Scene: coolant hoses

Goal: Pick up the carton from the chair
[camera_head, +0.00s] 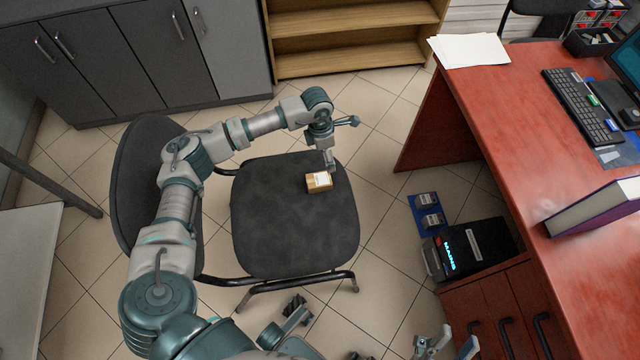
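The carton (318,182) is a small brown box with a pale label on top. It sits on the dark grey seat of the chair (290,225), near the seat's far right edge. My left arm reaches over the chair's backrest and seat. My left gripper (329,160) points down at the far right corner of the carton, very close to it. I cannot tell whether it touches the carton or how far its fingers are apart. My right gripper (448,346) is at the bottom edge, partly cut off, with its fingers apart and nothing visible between them.
A red desk (480,120) stands at the right, with papers (468,50), a keyboard (582,105) and a binder (595,208). Grey cabinets (130,55) and a wooden shelf (350,20) line the back.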

